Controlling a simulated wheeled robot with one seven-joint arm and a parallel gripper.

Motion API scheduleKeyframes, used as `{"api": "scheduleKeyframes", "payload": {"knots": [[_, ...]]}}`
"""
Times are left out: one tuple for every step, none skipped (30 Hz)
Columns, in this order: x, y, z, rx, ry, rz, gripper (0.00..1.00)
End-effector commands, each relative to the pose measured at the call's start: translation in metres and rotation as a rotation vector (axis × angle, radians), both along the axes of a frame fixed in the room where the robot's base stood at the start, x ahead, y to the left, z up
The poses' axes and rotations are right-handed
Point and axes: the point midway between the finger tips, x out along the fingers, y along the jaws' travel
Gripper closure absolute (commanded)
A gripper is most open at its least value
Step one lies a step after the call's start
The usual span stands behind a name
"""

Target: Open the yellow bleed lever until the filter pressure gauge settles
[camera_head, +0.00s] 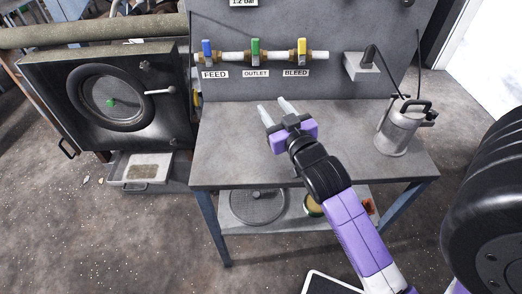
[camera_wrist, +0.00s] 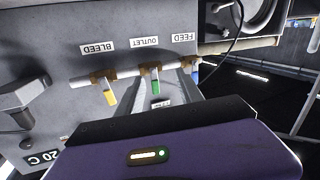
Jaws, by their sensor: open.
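The yellow bleed lever (camera_head: 302,47) stands upright on the right of a white pipe, above the BLEED label (camera_head: 296,72). It also shows in the wrist view (camera_wrist: 111,94), where the scene appears upside down. My gripper (camera_head: 273,105) is open and empty above the workbench, below and left of the bleed lever and apart from it. Its fingers point toward the panel. No pressure gauge dial is visible; only a plate reading about 1.2 bar (camera_head: 243,2) shows, cut by the top edge.
The green outlet lever (camera_head: 255,49) and blue feed lever (camera_head: 207,51) stand left of the bleed lever. A grey box with a cable (camera_head: 362,66) is on the panel at right. A metal can (camera_head: 400,128) stands on the bench (camera_head: 225,160) at right. The bench's left part is clear.

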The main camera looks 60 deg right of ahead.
Motion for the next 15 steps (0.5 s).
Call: {"api": "scheduleKeyframes", "payload": {"knots": [[0.0,0.009,-0.006,0.001,0.008,0.02,0.56],[0.0,0.014,-0.009,0.002,0.012,0.031,0.56],[0.0,0.02,-0.013,0.002,0.016,0.045,0.56],[0.0,0.025,-0.015,0.001,0.019,0.056,0.56],[0.0,0.029,-0.017,0.002,0.022,0.067,0.56],[-0.001,0.036,-0.021,0.002,0.027,0.081,0.56],[-0.001,0.04,-0.023,0.002,0.029,0.092,0.56],[-0.001,0.045,-0.026,0.003,0.031,0.103,0.56],[-0.002,0.052,-0.029,0.004,0.036,0.118,0.56],[-0.002,0.056,-0.032,0.005,0.039,0.128,0.56],[-0.003,0.061,-0.034,0.006,0.042,0.138,0.56],[-0.004,0.067,-0.037,0.006,0.044,0.152,0.56],[-0.005,0.071,-0.039,0.007,0.048,0.162,0.56],[-0.005,0.075,-0.041,0.008,0.05,0.171,0.56],[-0.006,0.08,-0.043,0.008,0.052,0.182,0.56]]}}
